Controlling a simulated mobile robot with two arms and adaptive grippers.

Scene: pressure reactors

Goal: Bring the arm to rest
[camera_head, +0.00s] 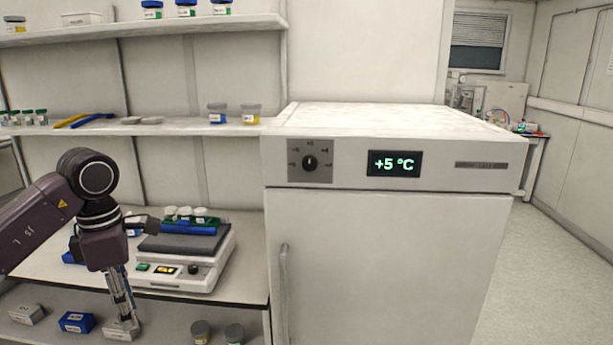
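My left arm comes in from the left, dark purple with grey joints. Its elbow-like joint is raised, and the wrist hangs down in front of the bench. My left gripper (126,322) points downward at the lower left, just past the bench's front edge. Its metal fingers look close together, seen partly edge-on, so I cannot tell whether they are open or shut. Its tips overlap a small pale box (116,335) on the lower shelf; I cannot tell whether they touch it. My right gripper is out of view.
A white shaker-like device (185,272) with a blue rack (189,228) of white-capped vials stands on the bench beside the arm. A white cabinet (395,265) reading +5 °C stands to the right. A blue box (77,322) lies on the lower shelf. Open floor (550,275) is at far right.

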